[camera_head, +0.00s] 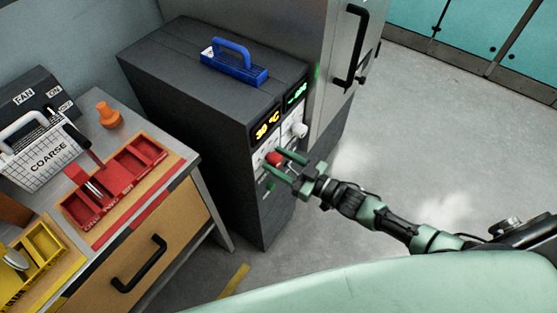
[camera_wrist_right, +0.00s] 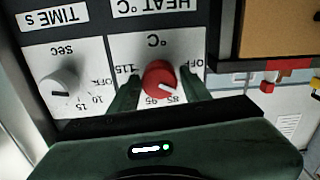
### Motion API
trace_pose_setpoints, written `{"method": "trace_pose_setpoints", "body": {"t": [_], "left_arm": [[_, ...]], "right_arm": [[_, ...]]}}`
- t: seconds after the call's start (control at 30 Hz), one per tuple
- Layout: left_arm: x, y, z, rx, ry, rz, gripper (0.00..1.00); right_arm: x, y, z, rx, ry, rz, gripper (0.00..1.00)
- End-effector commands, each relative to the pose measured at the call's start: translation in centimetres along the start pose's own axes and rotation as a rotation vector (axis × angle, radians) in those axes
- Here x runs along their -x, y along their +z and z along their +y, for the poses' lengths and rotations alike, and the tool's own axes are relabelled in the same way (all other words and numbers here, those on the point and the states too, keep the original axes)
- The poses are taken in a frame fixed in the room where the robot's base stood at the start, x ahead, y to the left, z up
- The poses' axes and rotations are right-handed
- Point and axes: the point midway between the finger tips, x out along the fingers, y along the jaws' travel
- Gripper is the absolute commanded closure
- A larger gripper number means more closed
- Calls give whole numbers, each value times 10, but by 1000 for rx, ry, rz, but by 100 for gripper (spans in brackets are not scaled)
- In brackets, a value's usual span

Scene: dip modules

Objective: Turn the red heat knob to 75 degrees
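The red heat knob (camera_head: 274,158) is on the front panel of the dark grey machine (camera_head: 190,85). In the right wrist view the red knob (camera_wrist_right: 160,80) sits on a white dial with upside-down labels; its white mark points to the lower right, near 85. My right gripper (camera_head: 273,160) is at the panel, one finger on each side of the knob. In the wrist view its fingers (camera_wrist_right: 160,88) appear closed against the knob's sides. An orange display (camera_head: 267,126) above the knob reads about 30 °C. My left gripper is not in view.
A white time knob (camera_wrist_right: 62,84) is beside the heat dial; it also shows in the head view (camera_head: 299,130). A green display (camera_head: 297,93) is above it. A blue-handled block (camera_head: 234,68) sits on the machine. A workbench with red trays (camera_head: 118,180) stands at left.

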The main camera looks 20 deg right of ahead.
Motion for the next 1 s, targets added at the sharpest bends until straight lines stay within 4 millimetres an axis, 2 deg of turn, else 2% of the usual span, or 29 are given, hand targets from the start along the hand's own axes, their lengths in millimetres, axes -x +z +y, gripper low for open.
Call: {"method": "trace_pose_setpoints", "body": {"t": [0.37,0.47,0.8,1.0], "left_arm": [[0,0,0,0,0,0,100],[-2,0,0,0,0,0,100],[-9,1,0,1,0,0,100],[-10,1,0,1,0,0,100]], "right_arm": [[3,1,0,0,0,-1,41],[13,2,0,0,1,-2,41],[68,2,0,-1,0,-2,41],[78,0,0,1,0,0,41]]}}
